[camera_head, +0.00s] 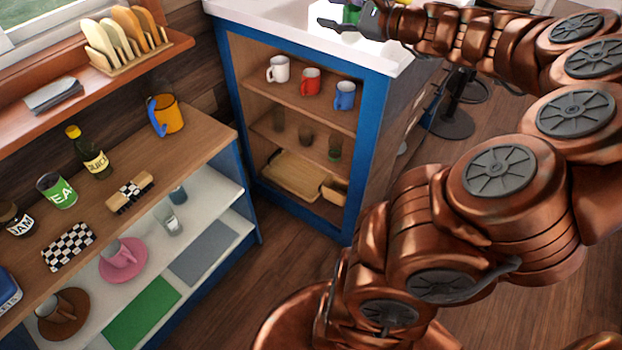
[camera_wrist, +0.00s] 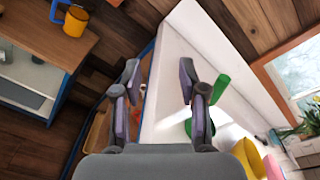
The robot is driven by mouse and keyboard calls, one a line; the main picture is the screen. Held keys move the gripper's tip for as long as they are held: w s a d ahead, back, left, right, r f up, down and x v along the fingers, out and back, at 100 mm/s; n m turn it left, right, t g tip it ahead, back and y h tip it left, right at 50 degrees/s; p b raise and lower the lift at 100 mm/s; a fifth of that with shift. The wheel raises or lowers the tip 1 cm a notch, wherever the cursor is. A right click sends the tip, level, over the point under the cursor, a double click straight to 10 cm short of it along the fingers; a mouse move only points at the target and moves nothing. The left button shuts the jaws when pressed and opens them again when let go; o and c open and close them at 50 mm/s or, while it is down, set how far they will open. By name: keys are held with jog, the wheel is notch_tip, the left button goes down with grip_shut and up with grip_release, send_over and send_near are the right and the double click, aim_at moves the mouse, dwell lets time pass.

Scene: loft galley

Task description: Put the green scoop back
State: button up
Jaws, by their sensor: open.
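The green scoop appears to be the green object (camera_wrist: 220,88) on the white counter in the wrist view. It is partly hidden behind the right finger of my gripper (camera_wrist: 158,76), and another green patch shows past that finger. In the head view a green piece (camera_head: 351,14) shows at the top edge, beside my gripper (camera_head: 347,20). My gripper is open above the counter, with nothing between its fingertips. The green object lies to the right of the fingertip gap in the wrist view. I cannot make out its full shape.
The white counter (camera_head: 290,22) tops a blue cabinet with mugs, glasses and a wooden tray (camera_head: 296,176). A yellow vessel (camera_wrist: 250,158) stands right of my gripper.

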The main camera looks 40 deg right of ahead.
jog(key=a+f+n+g+y, duration=0.2)
jog(key=a+n+g, duration=0.15)
jog(key=a, duration=0.75)
jog(key=a+f+n+g+y, duration=0.25)
jog(key=a+n, duration=0.25)
jog(key=a, duration=0.6)
jog(key=s+a+f+n+g+h, duration=0.1)
jog(key=s+a+f+n+g, duration=0.55)
jog(key=s+a, duration=0.4)
jog(key=s+a+f+n+g+h, duration=0.2)
jog(key=s+f+n+g+h, duration=0.35)
jog(key=s, duration=0.75)
jog(key=s+d+f+n+h, duration=0.2)
jog(key=s+d+f+n, duration=0.1)
jog(key=s+d, duration=0.2)
jog(key=shift+s+d+h, duration=0.3)
jog(key=shift+s+d, duration=0.1)
jog(key=shift+n, duration=0.25)
notch_tip(320, 180, up, 6)
jog(key=p, duration=0.6)
jog(key=shift+r+p, duration=0.2)
jog(key=shift+p, duration=0.1)
